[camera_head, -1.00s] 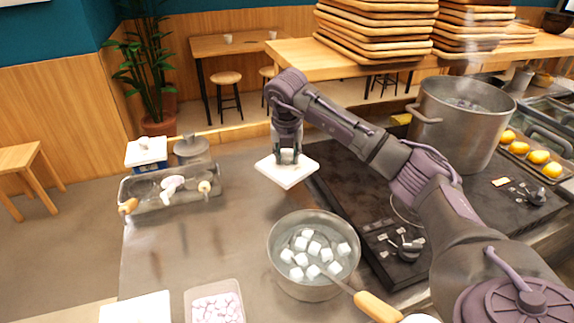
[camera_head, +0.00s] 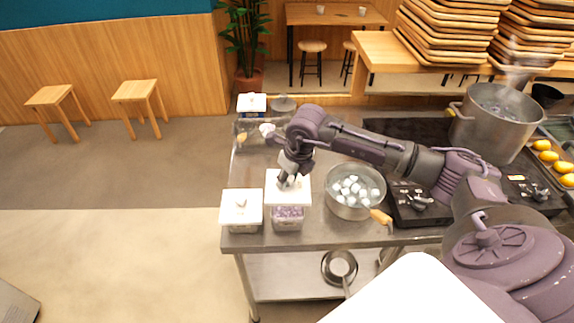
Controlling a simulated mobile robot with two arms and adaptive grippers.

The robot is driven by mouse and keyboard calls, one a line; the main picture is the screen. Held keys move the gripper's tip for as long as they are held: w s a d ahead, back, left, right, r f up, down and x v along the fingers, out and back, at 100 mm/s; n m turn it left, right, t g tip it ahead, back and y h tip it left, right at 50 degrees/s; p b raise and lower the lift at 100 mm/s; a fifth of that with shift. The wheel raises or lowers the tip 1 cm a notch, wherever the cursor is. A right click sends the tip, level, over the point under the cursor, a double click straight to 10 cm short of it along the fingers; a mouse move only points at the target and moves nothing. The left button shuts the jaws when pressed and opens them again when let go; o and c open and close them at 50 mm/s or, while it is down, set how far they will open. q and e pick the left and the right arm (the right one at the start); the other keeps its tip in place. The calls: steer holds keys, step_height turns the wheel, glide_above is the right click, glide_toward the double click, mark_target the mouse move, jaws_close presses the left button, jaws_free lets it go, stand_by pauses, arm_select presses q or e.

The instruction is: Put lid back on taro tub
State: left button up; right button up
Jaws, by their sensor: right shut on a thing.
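My right gripper (camera_head: 289,182) is shut on the white square lid (camera_head: 301,198). The lid is over the clear tub with purple taro pieces (camera_head: 287,219), near the front edge of the steel table. The lid covers the rear of the tub's top from this view, and purple pieces show through the front wall. I cannot tell whether the lid touches the rim or is fully seated. My left gripper is not in view.
A white-lidded tub (camera_head: 241,212) stands just left of the taro tub. A steel bowl with white cubes (camera_head: 349,208) and a wooden-handled ladle is close on the right. A large steaming pot (camera_head: 490,130) stands at the back right.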

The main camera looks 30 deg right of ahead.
mark_target(287, 186)
steer(key=shift+a+f, duration=0.1)
steer(key=shift+w+d+f+b, duration=0.15)
steer(key=shift+d+f+b, duration=0.15)
steer(key=shift+f, duration=0.25)
steer(key=shift+f+b, duration=0.3)
steer(key=shift+f, duration=0.35)
steer(key=shift+a+f+b, duration=0.15)
steer(key=shift+f+b, duration=0.3)
steer(key=shift+f, duration=0.3)
steer(key=shift+f+b, duration=0.7)
steer(key=shift+f, duration=0.25)
steer(key=shift+f+b, duration=0.45)
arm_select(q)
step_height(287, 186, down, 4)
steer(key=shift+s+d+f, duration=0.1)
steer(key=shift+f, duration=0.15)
